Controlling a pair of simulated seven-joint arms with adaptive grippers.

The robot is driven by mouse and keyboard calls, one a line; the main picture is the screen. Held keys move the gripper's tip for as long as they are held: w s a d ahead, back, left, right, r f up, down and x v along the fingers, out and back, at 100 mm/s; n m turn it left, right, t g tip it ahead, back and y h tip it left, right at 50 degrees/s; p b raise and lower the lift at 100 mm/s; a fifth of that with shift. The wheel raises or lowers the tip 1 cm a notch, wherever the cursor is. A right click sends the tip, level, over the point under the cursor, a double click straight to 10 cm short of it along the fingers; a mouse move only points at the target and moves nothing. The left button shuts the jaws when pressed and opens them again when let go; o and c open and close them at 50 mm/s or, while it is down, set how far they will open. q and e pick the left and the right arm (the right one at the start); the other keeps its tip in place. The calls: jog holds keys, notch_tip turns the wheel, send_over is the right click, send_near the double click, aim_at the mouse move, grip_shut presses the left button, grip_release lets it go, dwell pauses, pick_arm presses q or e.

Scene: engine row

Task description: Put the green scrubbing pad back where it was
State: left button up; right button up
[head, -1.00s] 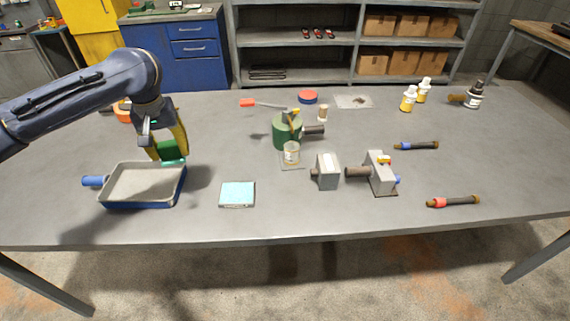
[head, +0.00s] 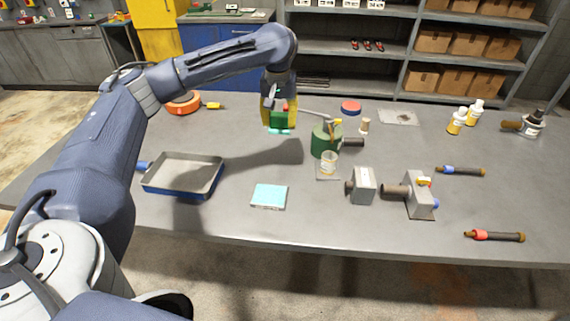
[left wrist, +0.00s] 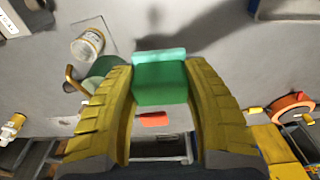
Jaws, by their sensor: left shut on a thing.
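The green scrubbing pad (head: 279,119) is a green block with a lighter teal lower layer. My left gripper (head: 280,124) is shut on it and holds it above the table, left of the green round canister (head: 325,140). In the left wrist view the pad (left wrist: 160,84) sits between the two yellow fingers, its teal edge outward. My right gripper is not in view.
A shallow tray (head: 150,186) lies at the left, with a light blue flat block (head: 269,196) to its right. A small jar (head: 328,164) stands before the canister. An orange ring (head: 183,103) lies at the back left. Table between tray and canister is clear.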

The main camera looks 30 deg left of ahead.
aim_at(279, 130)
pick_arm(q)
notch_tip(279, 130, down, 17)
jog(key=shift+r, duration=0.1)
dwell(0.6)
jog(key=o, duration=1.1)
jog(key=shift+f, duration=0.2)
jog(key=shift+r, duration=0.1)
jog(key=r, duration=0.4)
jog(key=s+r, duration=0.1)
jog(key=r, duration=0.7)
jog(key=shift+s+d, duration=0.15)
jog(key=shift+d, duration=0.15)
